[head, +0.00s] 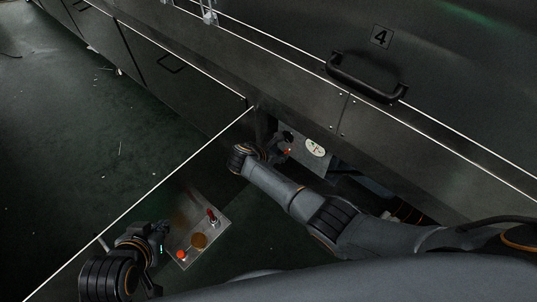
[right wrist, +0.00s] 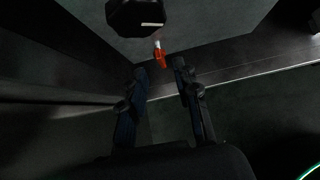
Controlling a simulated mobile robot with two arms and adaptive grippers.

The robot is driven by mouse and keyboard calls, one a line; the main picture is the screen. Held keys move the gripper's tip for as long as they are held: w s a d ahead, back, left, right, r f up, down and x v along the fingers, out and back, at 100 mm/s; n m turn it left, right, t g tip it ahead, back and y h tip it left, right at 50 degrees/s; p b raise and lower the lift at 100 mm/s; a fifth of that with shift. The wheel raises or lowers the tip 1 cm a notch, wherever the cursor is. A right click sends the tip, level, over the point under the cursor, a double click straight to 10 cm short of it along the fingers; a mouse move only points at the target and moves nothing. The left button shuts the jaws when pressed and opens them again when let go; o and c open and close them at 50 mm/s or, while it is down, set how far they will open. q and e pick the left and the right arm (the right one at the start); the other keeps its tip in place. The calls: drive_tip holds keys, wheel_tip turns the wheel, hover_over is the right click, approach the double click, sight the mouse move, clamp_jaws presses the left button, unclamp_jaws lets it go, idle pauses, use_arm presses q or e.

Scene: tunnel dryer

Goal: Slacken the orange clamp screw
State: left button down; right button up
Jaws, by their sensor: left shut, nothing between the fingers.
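The orange clamp screw (right wrist: 160,54), an orange piece with a pale tip, shows in the right wrist view just beyond my right fingertips. In the head view it is a small orange spot (head: 287,152) inside the dark opening under the dryer's panel. My right gripper (right wrist: 161,70) is open, its two dark fingers apart on either side of the line to the screw, nothing seen between them. In the head view my right gripper (head: 276,152) is small and dark at the opening. My left gripper (head: 160,235) is shut and empty beside a metal control panel (head: 213,218).
The control panel carries an orange button (head: 182,254), a brownish round part (head: 199,240) and a red-tipped lever (head: 212,215). A dark faceted block (right wrist: 135,18) stands close to the screw. A white oval plate (head: 315,148) is right of it. A black handle (head: 367,78) sticks out above.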

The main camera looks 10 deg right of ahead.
drive_tip(key=v, duration=0.7)
drive_tip(key=shift+s+r, duration=0.1)
